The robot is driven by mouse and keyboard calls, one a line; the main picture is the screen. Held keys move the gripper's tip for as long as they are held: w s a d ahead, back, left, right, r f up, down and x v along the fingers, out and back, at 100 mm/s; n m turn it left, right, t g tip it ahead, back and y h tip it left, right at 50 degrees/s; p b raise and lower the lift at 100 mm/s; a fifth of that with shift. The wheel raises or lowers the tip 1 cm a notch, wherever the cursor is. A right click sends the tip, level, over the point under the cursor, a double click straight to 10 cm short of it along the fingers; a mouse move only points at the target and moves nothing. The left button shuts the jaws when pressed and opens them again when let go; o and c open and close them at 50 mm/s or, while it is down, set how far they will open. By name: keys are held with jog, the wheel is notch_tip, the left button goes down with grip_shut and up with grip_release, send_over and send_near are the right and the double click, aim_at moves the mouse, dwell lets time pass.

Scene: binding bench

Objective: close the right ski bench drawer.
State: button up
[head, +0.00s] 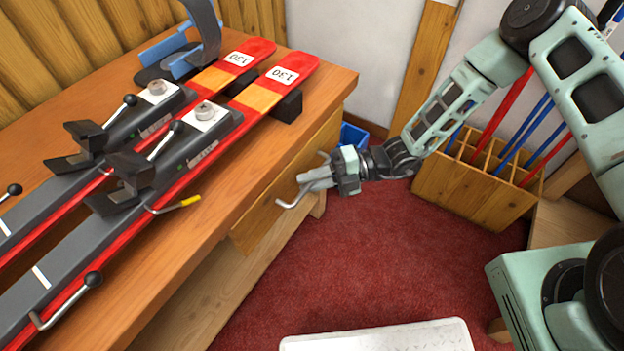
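The wooden ski bench (330,85) fills the left of the head view. A wooden drawer front (262,212) shows below the right end of its top. I cannot tell how far the drawer stands out. A grey bent metal handle (287,205) is on the front, its middle partly hidden by my gripper. My gripper (306,180) is at the handle, pointing left toward the drawer front. Its fingertips look close together and overlap the handle. I cannot tell whether they are shut on it. The drawer's inside is not visible.
Two red and grey skis (262,95) lie clamped on the bench top, with levers near its edge. A wooden rack of poles (470,200) and a blue bin (352,136) stand behind my arm. Red carpet (375,260) is clear before the drawer. A white slab (385,338) lies at the bottom.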

aim_at(302, 169)
grip_shut()
jog(key=w+a, duration=0.2)
jog(key=a, duration=0.1)
jog(key=shift+w+a, duration=0.15)
jog(key=shift+w, duration=0.15)
jog(key=shift+w+a, duration=0.15)
grip_release()
jog(key=shift+a, duration=0.1)
jog(key=w+d+r+p, duration=0.1)
jog(key=w+d+r, duration=0.1)
jog(key=d, duration=1.5)
jog(key=shift+w+d+r, duration=0.15)
jog(key=shift+r, duration=0.05)
